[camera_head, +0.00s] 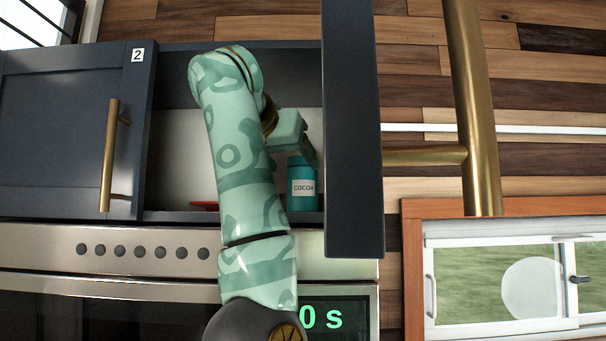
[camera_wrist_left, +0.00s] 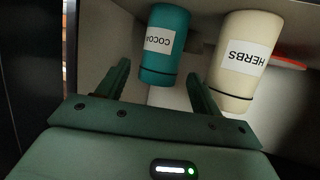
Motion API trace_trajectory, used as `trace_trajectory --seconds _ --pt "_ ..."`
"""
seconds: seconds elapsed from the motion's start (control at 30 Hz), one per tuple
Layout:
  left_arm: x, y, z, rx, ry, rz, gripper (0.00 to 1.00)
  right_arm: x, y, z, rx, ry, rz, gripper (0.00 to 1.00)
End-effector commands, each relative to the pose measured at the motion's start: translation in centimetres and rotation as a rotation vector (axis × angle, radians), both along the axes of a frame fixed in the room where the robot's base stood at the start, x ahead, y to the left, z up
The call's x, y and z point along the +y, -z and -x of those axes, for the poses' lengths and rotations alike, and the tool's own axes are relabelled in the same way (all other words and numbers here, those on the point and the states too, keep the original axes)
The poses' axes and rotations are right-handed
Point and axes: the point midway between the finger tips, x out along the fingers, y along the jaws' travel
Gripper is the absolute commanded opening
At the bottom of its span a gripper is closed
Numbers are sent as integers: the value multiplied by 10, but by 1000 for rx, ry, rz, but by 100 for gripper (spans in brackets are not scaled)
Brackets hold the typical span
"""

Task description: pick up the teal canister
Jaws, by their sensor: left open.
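The teal canister (camera_head: 302,188), labelled COCOA, stands in the open cabinet, partly hidden by my left gripper (camera_head: 308,156). In the left wrist view the canister (camera_wrist_left: 166,45) appears upside down, just beyond the open fingers of my left gripper (camera_wrist_left: 158,72) and roughly centred in the gap. The fingers are apart and hold nothing; I cannot tell whether either touches it. My right gripper is in neither view.
A cream canister (camera_wrist_left: 243,65), labelled HERBS, stands close beside the teal one, near one finger. A red item (camera_wrist_left: 288,63) lies behind it. The open cabinet door (camera_head: 352,130) with a brass handle (camera_head: 474,110) bounds the right side. An oven (camera_head: 100,250) is below.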

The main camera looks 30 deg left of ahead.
Motion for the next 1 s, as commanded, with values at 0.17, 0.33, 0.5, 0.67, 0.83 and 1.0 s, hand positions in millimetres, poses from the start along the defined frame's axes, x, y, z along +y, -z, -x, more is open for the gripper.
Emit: trace_trajectory --seconds 0.17,0.33,0.5,0.67,0.83,1.0 --pt "1 4 -13 -1 0 0 66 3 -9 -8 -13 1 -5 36" --pt "5 13 -38 3 -1 0 66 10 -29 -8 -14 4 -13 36" --pt "6 21 -56 0 0 1 66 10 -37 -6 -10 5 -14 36" --pt "6 24 -58 -2 0 1 66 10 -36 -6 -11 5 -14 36" --pt "6 24 -58 -2 0 1 41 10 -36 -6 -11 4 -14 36" --pt "6 24 -58 -3 0 1 26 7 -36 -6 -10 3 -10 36"
